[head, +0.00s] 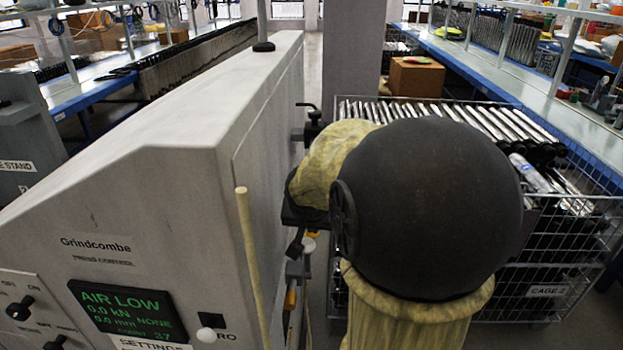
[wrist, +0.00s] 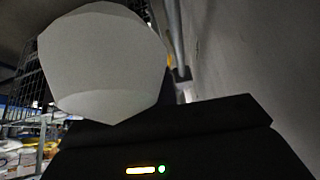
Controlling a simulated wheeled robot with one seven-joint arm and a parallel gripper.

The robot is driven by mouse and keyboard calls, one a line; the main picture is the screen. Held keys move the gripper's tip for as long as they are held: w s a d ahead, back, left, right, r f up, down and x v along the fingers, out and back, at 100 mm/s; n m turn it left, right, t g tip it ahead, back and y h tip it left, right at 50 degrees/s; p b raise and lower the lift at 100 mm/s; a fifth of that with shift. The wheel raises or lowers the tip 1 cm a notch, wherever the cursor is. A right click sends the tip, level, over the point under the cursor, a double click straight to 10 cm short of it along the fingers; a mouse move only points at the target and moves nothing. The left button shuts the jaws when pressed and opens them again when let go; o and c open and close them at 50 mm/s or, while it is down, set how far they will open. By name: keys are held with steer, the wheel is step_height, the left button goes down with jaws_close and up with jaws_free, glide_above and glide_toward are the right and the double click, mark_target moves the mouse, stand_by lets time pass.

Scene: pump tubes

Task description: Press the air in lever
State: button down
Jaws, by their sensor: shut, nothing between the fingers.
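In the head view a small black lever handle on a valve (head: 312,118) sticks out from the right side of the grey press cabinet (head: 190,130); no label shows on it, so I cannot tell if it is the air in lever. My arm, with a dark round joint and yellowish cover, hides much of that side. My gripper is hidden in the head view. In the wrist view the dark body of my gripper (wrist: 165,135) spans the bottom, with small lights. Its fingertips are not clear. A pale faceted shape (wrist: 105,60) covers the left; what it is, I cannot tell.
The cabinet's display (head: 122,308) reads AIR LOW, 0.0 kN. A wire cage (head: 545,270) of metal tubes stands right of my arm. A cardboard box (head: 416,77) lies behind. The wrist view shows a vertical pipe (wrist: 173,30) beside a grey wall (wrist: 250,50).

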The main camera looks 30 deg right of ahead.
steer(key=shift+s+a+f+b, duration=0.15)
steer(key=shift+s+f+b, duration=0.1)
steer(key=shift+f+b, duration=0.55)
steer(key=shift+r, duration=0.1)
steer(key=p+v, duration=0.1)
steer(key=v, duration=1.3)
steer(key=shift+s+a+r, duration=0.1)
steer(key=shift+r, duration=0.15)
steer(key=r+p, duration=0.1)
steer(key=p, duration=0.2)
steer(key=shift+s+a+r+p, duration=0.1)
steer(key=shift+a+p, duration=0.05)
steer(key=shift+p, duration=0.25)
steer(key=p+v, duration=0.1)
steer(key=p, duration=0.3)
steer(key=shift+s+r, duration=0.2)
steer(key=shift+a, duration=0.1)
steer(key=shift+s+f, duration=0.1)
steer(key=shift+s, duration=0.05)
